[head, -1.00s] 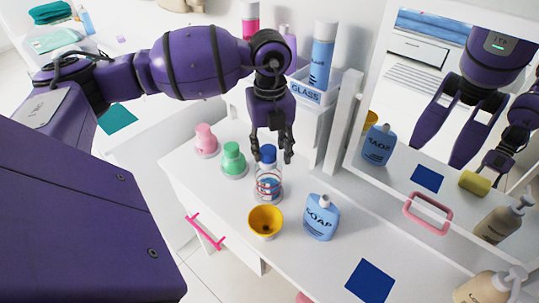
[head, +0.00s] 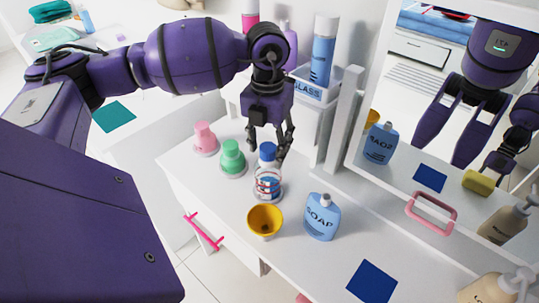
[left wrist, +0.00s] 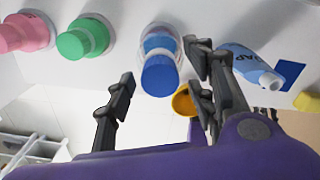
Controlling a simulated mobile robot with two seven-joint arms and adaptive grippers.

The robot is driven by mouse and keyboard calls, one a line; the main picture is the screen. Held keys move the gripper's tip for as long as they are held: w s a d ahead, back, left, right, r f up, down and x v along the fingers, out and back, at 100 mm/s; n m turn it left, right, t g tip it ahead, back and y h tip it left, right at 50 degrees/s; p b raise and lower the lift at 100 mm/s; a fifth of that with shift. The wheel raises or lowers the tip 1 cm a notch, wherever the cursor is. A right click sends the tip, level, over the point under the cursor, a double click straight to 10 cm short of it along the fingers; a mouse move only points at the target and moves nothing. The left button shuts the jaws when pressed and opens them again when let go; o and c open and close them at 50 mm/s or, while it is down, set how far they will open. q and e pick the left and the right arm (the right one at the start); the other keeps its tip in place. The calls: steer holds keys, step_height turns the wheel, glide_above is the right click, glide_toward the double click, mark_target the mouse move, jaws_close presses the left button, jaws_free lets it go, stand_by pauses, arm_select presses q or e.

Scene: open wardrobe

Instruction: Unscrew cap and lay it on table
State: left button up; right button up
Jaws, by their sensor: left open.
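A clear bottle (head: 268,184) with red bands and blue contents stands upright on the white table (head: 335,262). Its blue cap (head: 268,151) sits on top. My left gripper (head: 267,147) points down over the bottle, with open fingers on either side of the cap. In the left wrist view the blue cap (left wrist: 160,76) lies between the open fingers (left wrist: 163,72), with gaps on both sides and no clear contact. My right gripper is not directly in view.
A yellow cup (head: 265,222) and blue soap bottle (head: 321,217) stand in front and to the right. A mirror (head: 395,190) and a "GLASS" box (head: 309,91) are behind. A blue square (head: 371,281) lies at front right.

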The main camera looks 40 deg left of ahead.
arm_select(q)
steer(key=m+b, duration=0.1)
steer(key=m, duration=0.5)
steer(key=shift+f, duration=0.1)
steer(key=m+b, duration=0.1)
steer(key=m, duration=0.3)
arm_select(e)
steer(key=f, duration=0.1)
steer(key=s+f, duration=0.1)
steer(key=shift+s+f, duration=0.25)
steer(key=shift+f, duration=0.15)
steer(key=shift+w, duration=0.15)
arm_select(q)
steer(key=shift+c, duration=0.5)
